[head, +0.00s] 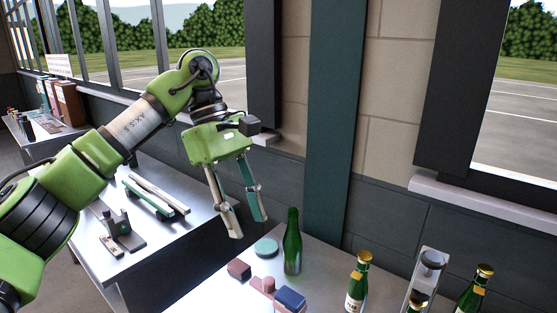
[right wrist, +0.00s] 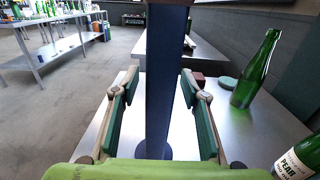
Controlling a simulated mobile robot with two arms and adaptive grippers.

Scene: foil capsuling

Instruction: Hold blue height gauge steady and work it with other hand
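The blue height gauge shows in the right wrist view as a tall dark blue upright post (right wrist: 166,85). In the head view, a blue block (head: 290,299) with a pink part beside it at the bottom edge appears to be its top; the rest is cut off. My right gripper (right wrist: 161,88) is open, with one finger on each side of the post. I cannot tell whether either finger touches it. The right gripper is outside the head view. My left gripper (head: 250,227) is open and empty, held in the air behind and left of the blue block, fingers pointing down.
A bare green bottle (head: 292,242), a green disc (head: 265,246) and a dark red block (head: 239,269) stand near the gauge. Gold-topped bottles (head: 357,282) and a grey upright device (head: 428,272) are to the right. A second bench (head: 165,240) is at left.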

